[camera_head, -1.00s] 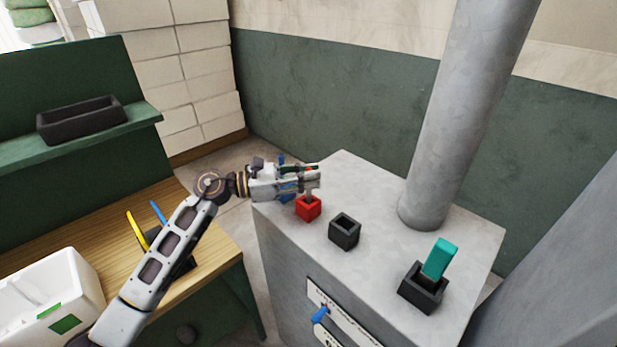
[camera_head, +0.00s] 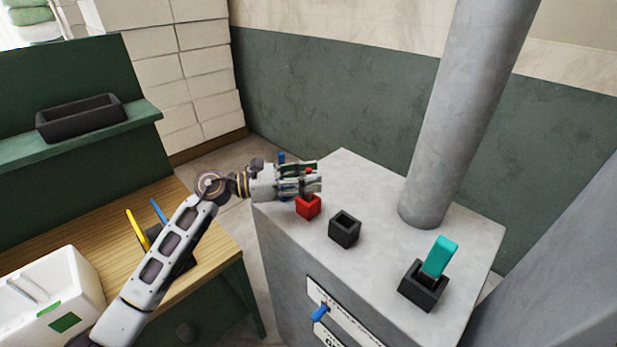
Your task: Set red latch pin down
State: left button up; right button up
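My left gripper (camera_head: 314,179) is over the left back part of the grey cabinet top (camera_head: 375,220), just above the small red block (camera_head: 308,207). A small red knob, seemingly the top of the red latch pin (camera_head: 309,171), shows between or behind its fingers. The rest of the pin is hidden by the fingers and the block. The fingers are too small and overlapped to tell whether they grip the pin. My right gripper is out of view.
A black open socket (camera_head: 345,231) stands to the right of the red block. A black holder (camera_head: 421,291) with a teal piece (camera_head: 440,256) is farther right, near a thick grey column (camera_head: 450,130). A wooden bench (camera_head: 210,251) with a white bin (camera_head: 85,280) is at left.

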pick_arm(q)
jog(key=shift+r, duration=0.2)
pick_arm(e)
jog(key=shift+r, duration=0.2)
pick_arm(q)
jog(key=s+a+b, duration=0.2)
jog(key=a+b, duration=0.1)
jog(key=a, duration=0.8)
jog(key=shift+s+a, duration=0.15)
jog(key=shift+a, duration=0.2)
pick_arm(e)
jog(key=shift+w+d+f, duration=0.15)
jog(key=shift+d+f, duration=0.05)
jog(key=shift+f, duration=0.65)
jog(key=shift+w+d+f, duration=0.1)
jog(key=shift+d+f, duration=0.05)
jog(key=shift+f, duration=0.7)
